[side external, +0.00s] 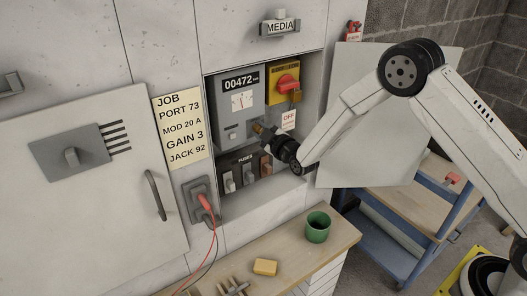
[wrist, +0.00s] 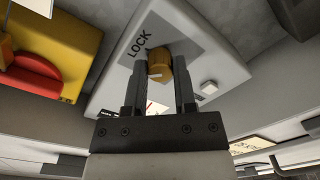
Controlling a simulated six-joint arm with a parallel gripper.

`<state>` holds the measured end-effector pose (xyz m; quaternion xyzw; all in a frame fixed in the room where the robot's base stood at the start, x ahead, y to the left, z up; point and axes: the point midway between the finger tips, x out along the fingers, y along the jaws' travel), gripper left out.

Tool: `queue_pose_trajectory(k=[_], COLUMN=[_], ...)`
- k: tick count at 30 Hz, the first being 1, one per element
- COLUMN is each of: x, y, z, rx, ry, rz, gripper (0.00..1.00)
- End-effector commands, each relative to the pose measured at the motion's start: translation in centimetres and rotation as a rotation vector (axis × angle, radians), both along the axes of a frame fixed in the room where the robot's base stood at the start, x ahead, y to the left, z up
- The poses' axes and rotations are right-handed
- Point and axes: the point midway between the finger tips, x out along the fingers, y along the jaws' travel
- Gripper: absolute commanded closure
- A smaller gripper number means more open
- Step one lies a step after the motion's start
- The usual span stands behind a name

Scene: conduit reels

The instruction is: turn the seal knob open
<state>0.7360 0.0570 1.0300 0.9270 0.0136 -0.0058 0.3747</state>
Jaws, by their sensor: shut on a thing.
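The seal knob (wrist: 158,65) is a small brass-coloured knob with a pale mark on its face. It sits beside the word LOCK on the grey meter box (wrist: 205,62). In the side view the meter box (side external: 226,103) reads 00472 and has a dial window, and the knob (side external: 257,128) is at its lower right, partly hidden by my gripper (side external: 268,137). In the wrist view my gripper (wrist: 160,82) has one dark finger on each side of the knob and is shut on it.
A yellow switch box (side external: 283,72) with a red knob and a padlock hangs right of the meter. Fuses (side external: 247,172) sit below. An open cabinet door (side external: 350,110) stands to the right.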

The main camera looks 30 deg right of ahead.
Motion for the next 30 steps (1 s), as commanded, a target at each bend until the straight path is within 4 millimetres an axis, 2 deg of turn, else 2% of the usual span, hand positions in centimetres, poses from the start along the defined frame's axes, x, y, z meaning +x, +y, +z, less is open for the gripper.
queue_pose_trajectory(k=[18, 30], x=[0.04, 0.05], y=[0.07, 0.11], z=[0.11, 0.12], rx=[-0.573, -0.790], ry=[-0.003, -0.003], rz=[0.000, 0.001], gripper=[1.00, 1.00])
